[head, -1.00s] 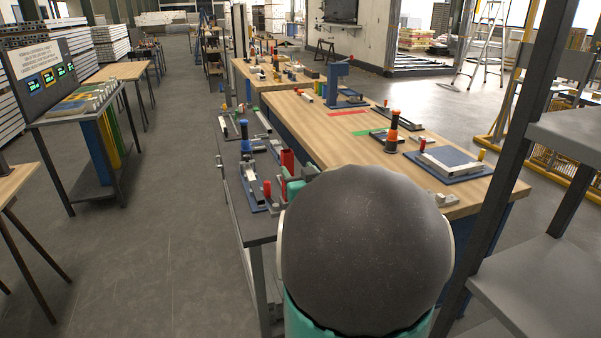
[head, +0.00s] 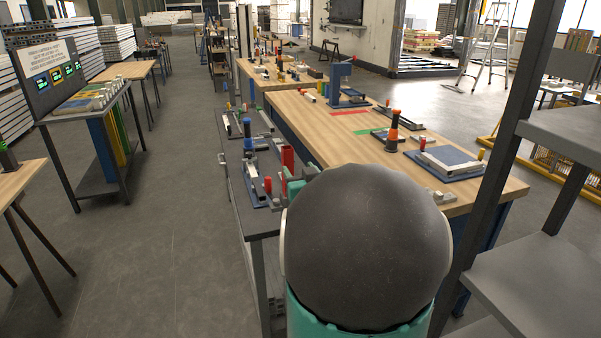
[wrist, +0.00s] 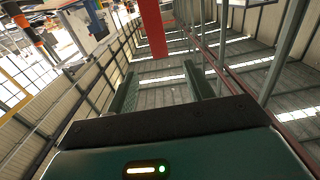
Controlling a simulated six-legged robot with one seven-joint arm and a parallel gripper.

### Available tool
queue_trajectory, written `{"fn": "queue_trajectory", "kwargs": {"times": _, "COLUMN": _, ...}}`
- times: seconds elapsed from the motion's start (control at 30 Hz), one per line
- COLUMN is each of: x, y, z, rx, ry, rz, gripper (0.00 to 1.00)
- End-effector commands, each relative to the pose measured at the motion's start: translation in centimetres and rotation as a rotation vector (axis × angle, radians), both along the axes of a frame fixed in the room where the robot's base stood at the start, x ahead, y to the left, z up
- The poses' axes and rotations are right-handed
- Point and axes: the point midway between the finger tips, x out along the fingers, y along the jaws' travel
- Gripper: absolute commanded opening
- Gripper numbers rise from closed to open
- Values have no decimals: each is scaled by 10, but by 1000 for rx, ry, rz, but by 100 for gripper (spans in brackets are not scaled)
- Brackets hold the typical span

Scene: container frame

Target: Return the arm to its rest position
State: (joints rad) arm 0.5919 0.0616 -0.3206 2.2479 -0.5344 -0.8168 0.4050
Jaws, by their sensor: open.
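My gripper (wrist: 159,75) shows in the wrist view with its two green fingers spread apart and nothing between them. The wrist view is tilted and looks toward the roof beams and wall of the hall. In the head view my dark rounded arm link fills the lower middle, and the gripper is mostly hidden behind it. A red upright piece (head: 287,158) stands on the grey side bench (head: 238,205), close to the left of my arm. A red bar (wrist: 152,28) hangs into the top of the wrist view; I cannot tell whether it is the same piece.
A wooden workbench (head: 315,129) with fixtures lies just beyond my arm. An orange-topped black tool (head: 393,133) and a blue plate fixture (head: 447,163) stand on it. A grey shelf rack (head: 545,270) is close on the right. The floor (head: 160,230) on the left is open.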

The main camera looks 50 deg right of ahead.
Motion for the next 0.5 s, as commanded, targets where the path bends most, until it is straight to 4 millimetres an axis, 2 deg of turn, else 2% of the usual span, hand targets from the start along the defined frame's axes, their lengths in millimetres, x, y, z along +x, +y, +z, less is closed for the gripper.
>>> {"fn": "queue_trajectory", "kwargs": {"times": 0.37, "x": 2, "y": 2, "z": 1, "rx": 3, "ry": 4, "rz": -1, "gripper": 52}}
{"fn": "queue_trajectory", "kwargs": {"times": 0.47, "x": 7, "y": 16, "z": 4, "rx": 19, "ry": 29, "rz": -2, "gripper": 52}}
{"fn": "queue_trajectory", "kwargs": {"times": 0.5, "x": 10, "y": 26, "z": 6, "rx": 32, "ry": 48, "rz": -1, "gripper": 52}}
